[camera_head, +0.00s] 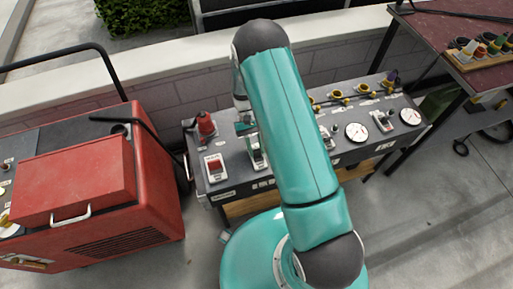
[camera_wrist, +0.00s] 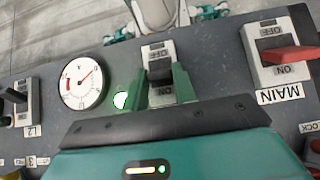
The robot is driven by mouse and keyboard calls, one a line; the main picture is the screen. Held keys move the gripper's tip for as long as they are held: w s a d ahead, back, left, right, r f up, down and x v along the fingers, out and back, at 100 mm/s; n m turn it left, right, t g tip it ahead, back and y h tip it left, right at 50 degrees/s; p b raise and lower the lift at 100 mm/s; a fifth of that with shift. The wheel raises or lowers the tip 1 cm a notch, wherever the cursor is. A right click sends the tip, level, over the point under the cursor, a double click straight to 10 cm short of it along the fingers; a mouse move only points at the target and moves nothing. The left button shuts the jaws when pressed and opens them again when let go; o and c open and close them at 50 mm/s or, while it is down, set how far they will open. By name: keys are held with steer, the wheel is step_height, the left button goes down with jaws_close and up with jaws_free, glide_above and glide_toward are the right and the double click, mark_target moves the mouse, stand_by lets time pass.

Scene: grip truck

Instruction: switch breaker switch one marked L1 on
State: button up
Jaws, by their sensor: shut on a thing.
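A grey breaker switch (camera_wrist: 158,50) with a black lever (camera_wrist: 160,70) stands in the middle of the panel in the wrist view. OFF is printed at its upper end and ON at its lower end. Its name label is hidden by my gripper; it sits between the switches labelled MAIN and L2. My gripper (camera_wrist: 161,84) has its two green fingers on either side of the lever and is shut on it. A green lamp (camera_wrist: 121,100) glows beside the switch. In the head view my arm partly hides this switch (camera_head: 257,158).
The MAIN switch (camera_wrist: 264,50) with a red handle is at right in the wrist view. A round gauge (camera_wrist: 82,83) and the L2 switch (camera_wrist: 25,103) are at left. A red cart (camera_head: 110,200) stands left of the panel (camera_head: 235,182) and a table (camera_head: 450,30) at right.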

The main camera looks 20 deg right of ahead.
steer(key=shift+w+f+g, duration=0.1)
steer(key=shift+g, duration=0.4)
steer(key=o, duration=1)
steer(key=v, duration=1.4)
